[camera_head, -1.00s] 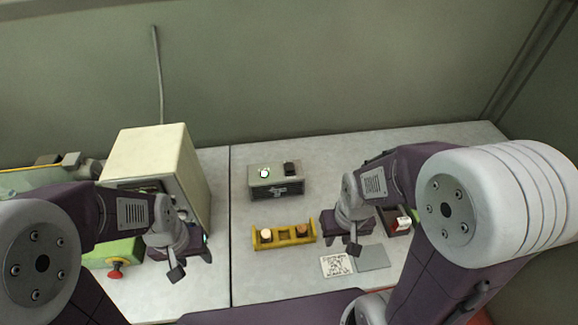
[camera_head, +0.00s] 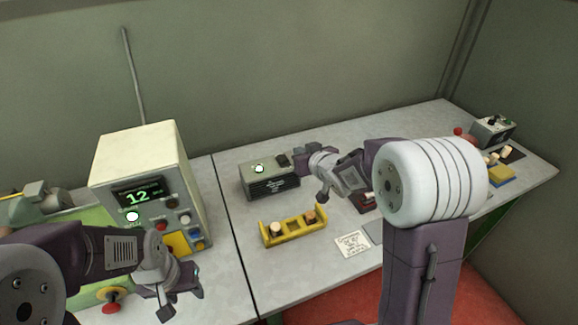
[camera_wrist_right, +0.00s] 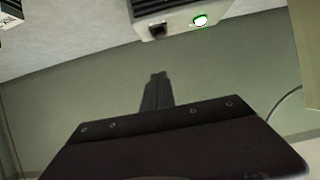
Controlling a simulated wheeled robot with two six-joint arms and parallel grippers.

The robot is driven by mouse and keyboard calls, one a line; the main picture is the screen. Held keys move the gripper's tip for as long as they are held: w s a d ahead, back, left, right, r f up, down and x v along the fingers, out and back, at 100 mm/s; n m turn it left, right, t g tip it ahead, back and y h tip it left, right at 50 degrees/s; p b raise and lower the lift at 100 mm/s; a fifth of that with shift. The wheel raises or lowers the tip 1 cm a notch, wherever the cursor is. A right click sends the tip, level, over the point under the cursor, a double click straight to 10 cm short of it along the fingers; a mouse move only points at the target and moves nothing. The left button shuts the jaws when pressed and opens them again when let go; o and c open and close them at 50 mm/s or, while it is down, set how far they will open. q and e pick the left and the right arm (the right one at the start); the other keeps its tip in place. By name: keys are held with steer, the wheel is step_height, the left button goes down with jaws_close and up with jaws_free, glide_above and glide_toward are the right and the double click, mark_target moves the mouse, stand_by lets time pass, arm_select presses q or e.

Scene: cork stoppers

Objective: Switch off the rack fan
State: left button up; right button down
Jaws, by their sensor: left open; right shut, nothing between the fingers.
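A grey box with a dark slatted front (camera_head: 270,186) stands on the bench, left of my right gripper; it looks like the rack fan. Its top carries a white, green-ringed lamp (camera_head: 259,168) and a black switch (camera_head: 283,160). The right wrist view shows the same lamp (camera_wrist_right: 201,20) and switch (camera_wrist_right: 157,30) upside down at the top. My right gripper (camera_head: 300,150) is shut and empty, close beside the box's switch end; contact cannot be told. Its closed fingers show in the wrist view (camera_wrist_right: 157,90). The switch's position is unclear. My left gripper (camera_head: 168,304) is open and empty at lower left.
A cream instrument (camera_head: 140,152) with a green "12" display and buttons stands left. A yellow holder (camera_head: 293,228) with stoppers and a white card (camera_head: 352,244) lie before the fan box. Another grey box (camera_head: 492,131) stands far right. The wall rises behind.

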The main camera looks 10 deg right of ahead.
arm_select(q)
steer(key=shift+s+a, duration=0.3)
steer(key=shift+a, duration=0.25)
arm_select(e)
steer(key=a, duration=0.1)
arm_select(q)
steer(key=shift+w+d+r+p, duration=0.1)
steer(key=shift+d+r+p, duration=0.05)
steer(key=shift+r+p, duration=0.3)
arm_select(e)
glide_above(283, 158)
steer(key=s, duration=0.3)
steer(key=f, duration=0.3)
steer(key=shift+w+d+f, duration=0.15)
steer(key=shift+d+f, duration=0.05)
steer(key=shift+d, duration=0.2)
step_height(283, 158, down, 4)
steer(key=shift+w+r, duration=0.15)
steer(key=shift+r, duration=0.1)
steer(key=shift+f, duration=0.4)
arm_select(q)
steer(key=shift+f, duration=0.15)
arm_select(e)
steer(key=shift+f, duration=0.1)
